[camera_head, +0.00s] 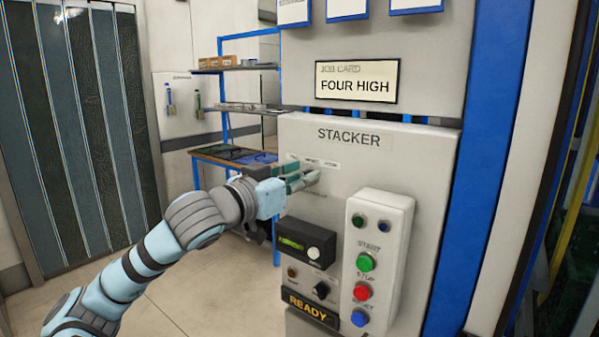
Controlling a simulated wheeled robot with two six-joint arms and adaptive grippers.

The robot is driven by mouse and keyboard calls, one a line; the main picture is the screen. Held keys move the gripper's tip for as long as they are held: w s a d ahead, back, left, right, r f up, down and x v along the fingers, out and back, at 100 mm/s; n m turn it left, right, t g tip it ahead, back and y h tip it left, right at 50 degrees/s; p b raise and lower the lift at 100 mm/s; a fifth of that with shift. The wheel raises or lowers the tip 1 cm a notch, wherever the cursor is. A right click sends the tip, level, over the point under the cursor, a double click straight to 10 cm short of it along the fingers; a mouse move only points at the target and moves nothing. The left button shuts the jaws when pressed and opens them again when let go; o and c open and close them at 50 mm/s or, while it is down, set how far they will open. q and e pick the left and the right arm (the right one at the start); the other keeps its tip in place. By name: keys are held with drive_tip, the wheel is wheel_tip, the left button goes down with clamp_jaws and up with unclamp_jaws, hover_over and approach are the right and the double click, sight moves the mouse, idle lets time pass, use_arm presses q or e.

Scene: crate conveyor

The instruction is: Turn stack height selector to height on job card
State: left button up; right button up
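The job card (356,82) on the upper panel reads "FOUR HIGH". Below it is the grey stacker panel (420,165), marked "STACKER". My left gripper (303,179) reaches in from the left, with its fingertips at the panel face just under a row of small labels (322,163). The labels are too small to read. The gripper covers this part of the panel. I cannot make out a selector knob there, nor its setting, nor whether the fingers are closed on anything. My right gripper is not in view.
Below my gripper are a black display box (305,242), a small black knob (321,290) and a yellow "READY" sign (310,308). A white button box (378,262) with green, red and blue buttons juts out at right. A blue-framed shelf (240,68) stands behind.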

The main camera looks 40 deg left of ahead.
use_arm(q)
drive_tip(key=shift+s, duration=0.1)
clamp_jaws()
drive_tip(key=shift+d+m, duration=0.1)
drive_tip(key=shift+m, duration=0.2)
drive_tip(key=m+p, duration=0.1)
drive_tip(key=m, duration=0.1)
drive_tip(key=m+p, duration=0.2)
drive_tip(key=m, duration=0.1)
drive_tip(key=m+p, duration=0.1)
drive_tip(key=m, duration=0.2)
drive_tip(key=shift+d+f, duration=0.15)
drive_tip(key=shift+d, duration=0.25)
drive_tip(key=shift+m, duration=0.3)
unclamp_jaws()
